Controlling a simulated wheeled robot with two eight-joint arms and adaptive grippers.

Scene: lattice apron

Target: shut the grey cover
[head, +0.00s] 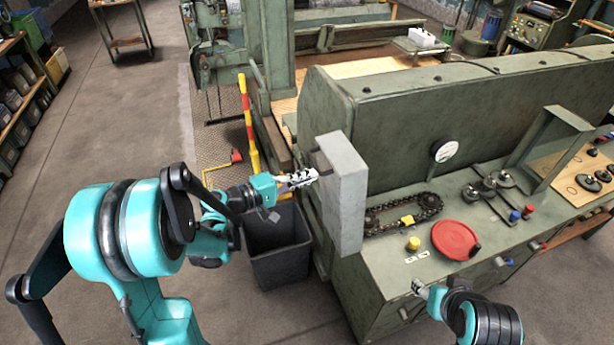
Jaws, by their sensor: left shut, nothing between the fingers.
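The grey cover (346,195) is a light grey, box-like slab at the near left end of the green machine (400,120). It stands upright and juts out from the machine, with a dark bracket at its upper left edge. My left gripper (314,175) is shut and empty, with its tips at the cover's left side. I cannot tell whether the tips touch it. My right gripper (417,286) is low in front of the machine's front edge, small and partly hidden, and its fingers cannot be made out.
A dark open bin (275,262) stands on the floor below my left gripper. A red-and-yellow post (247,125) rises behind it. The machine's ledge holds a chain (405,215), a red disc (456,240) and a yellow knob (413,243).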

